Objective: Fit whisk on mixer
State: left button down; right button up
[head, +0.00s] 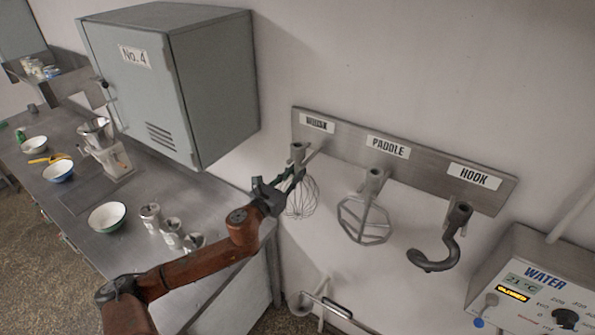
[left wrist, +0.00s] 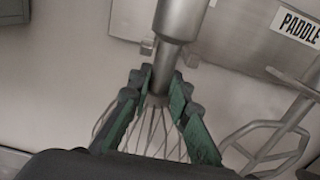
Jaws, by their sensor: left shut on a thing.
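The whisk (head: 302,197) hangs at the left end of the wall rack under a partly hidden label. My left gripper (head: 290,181) is at its upper part. In the left wrist view the green-padded fingers (left wrist: 165,105) are shut around the whisk's neck, with its metal shank (left wrist: 180,20) above and wires (left wrist: 150,135) below. The whisk's top is still beside its rack peg. My right gripper is not in view.
The rack (head: 400,150) also holds a paddle (head: 364,215) and a hook (head: 440,245). A grey cabinet No. 4 (head: 215,90) hangs above the counter (head: 185,190). Bowls (head: 107,216) and metal shakers (head: 172,230) stand on the counter. A water panel (head: 540,285) is at lower right.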

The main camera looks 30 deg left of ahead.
pick_arm(q)
jog(key=s, duration=1.1)
jog(key=shift+a+p, duration=0.4)
jog(key=shift+p, duration=0.05)
dwell(0.9)
jog(key=shift+d, duration=0.1)
dwell(0.4)
